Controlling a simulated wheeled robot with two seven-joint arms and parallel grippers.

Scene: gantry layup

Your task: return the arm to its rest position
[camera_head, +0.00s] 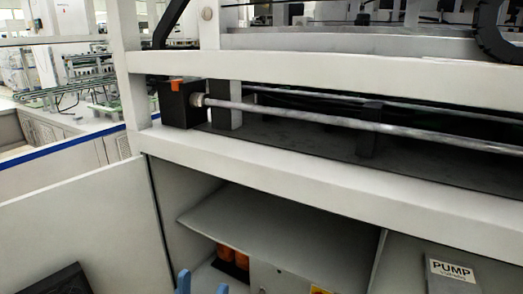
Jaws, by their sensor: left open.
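My left gripper (203,286) shows only at the bottom edge, as two blue fingertips with a gap between them. It is open, and nothing shows between the tips. It is in front of the open lower bay of the gantry frame (300,175). The rest of this gripper is cut off by the picture's edge. My right gripper is not in view.
A pale beam crosses above the bay, with a metal rod (330,118) and a black block (180,104) behind it. A shelf panel (270,225), orange parts (233,258) and a PUMP label (452,270) are below. A pale panel (80,220) stands left.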

